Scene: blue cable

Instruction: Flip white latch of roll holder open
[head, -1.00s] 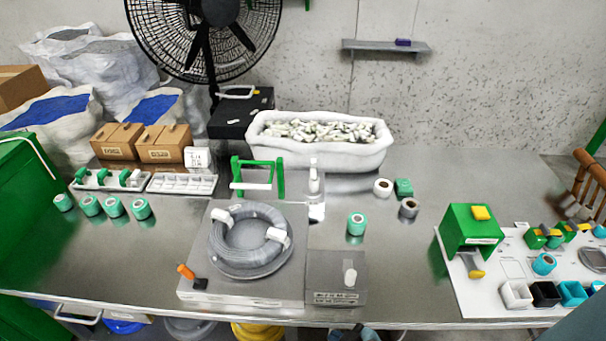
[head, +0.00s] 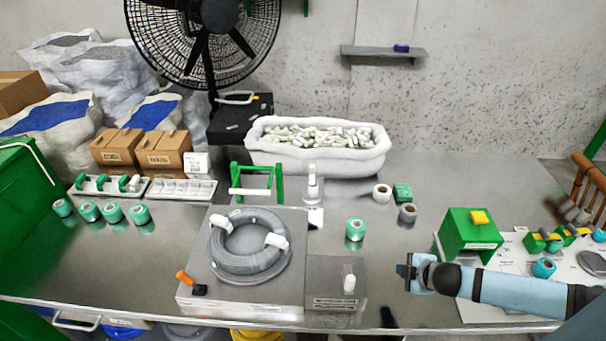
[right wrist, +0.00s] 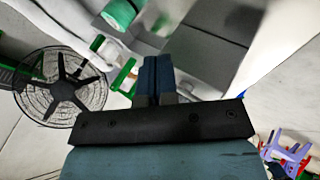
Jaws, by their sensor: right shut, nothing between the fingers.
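The roll holder (head: 279,182) is a green frame standing at the back of the table, behind the coil machine. A white bar, which looks like the latch (head: 250,193), lies across its front, spanning both green sides. The holder also shows small in the right wrist view (right wrist: 124,76), tilted by the camera angle. My right gripper (head: 402,271) is at the right of the table, well right of and nearer than the holder. Its fingers are together and empty in the right wrist view (right wrist: 156,76). My left gripper is not seen.
The coil machine (head: 195,292) with its grey cable coil (head: 228,262) stands in front of the holder. A green box (head: 460,235) is right of my gripper.

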